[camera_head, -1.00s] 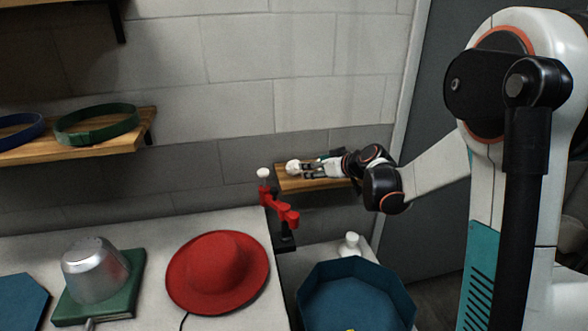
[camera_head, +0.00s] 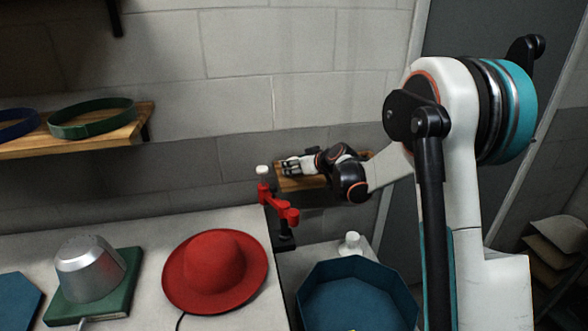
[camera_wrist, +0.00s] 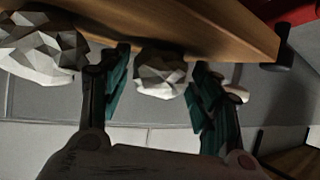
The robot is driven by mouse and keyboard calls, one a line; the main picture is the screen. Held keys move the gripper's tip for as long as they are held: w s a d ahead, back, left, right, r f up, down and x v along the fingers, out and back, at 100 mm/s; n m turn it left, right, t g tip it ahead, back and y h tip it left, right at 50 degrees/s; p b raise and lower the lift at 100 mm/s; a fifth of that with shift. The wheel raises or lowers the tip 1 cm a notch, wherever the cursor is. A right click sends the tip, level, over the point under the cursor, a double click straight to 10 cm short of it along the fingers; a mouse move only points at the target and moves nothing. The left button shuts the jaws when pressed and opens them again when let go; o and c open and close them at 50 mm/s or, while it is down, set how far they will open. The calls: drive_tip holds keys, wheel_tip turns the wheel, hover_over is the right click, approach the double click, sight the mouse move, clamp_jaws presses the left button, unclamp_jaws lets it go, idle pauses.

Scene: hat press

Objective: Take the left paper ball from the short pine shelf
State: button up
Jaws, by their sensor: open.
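The short pine shelf (camera_head: 298,184) is on the back wall, right of the red clamp. It crosses the top of the wrist view (camera_wrist: 200,25), which looks inverted. The left paper ball (camera_wrist: 160,73), white and faceted, is at the shelf edge between my gripper's (camera_wrist: 161,76) two teal-padded fingers. The fingers are open, with a visible gap on each side of the ball. A second paper ball (camera_wrist: 38,52) lies outside the fingers at the wrist view's left. In the head view my gripper (camera_head: 291,167) is over the shelf's left end and hides the balls.
The red clamp (camera_head: 284,211) with a white knob stands close left of the shelf. A blue octagonal bin (camera_head: 355,270) and a white bottle (camera_head: 351,244) are below. A red hat (camera_head: 215,270) lies on the bench. The wall is close behind the shelf.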

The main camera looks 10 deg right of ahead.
drive_tip(key=shift+r, duration=0.1)
drive_tip(key=shift+c, duration=0.3)
drive_tip(key=c, duration=0.4)
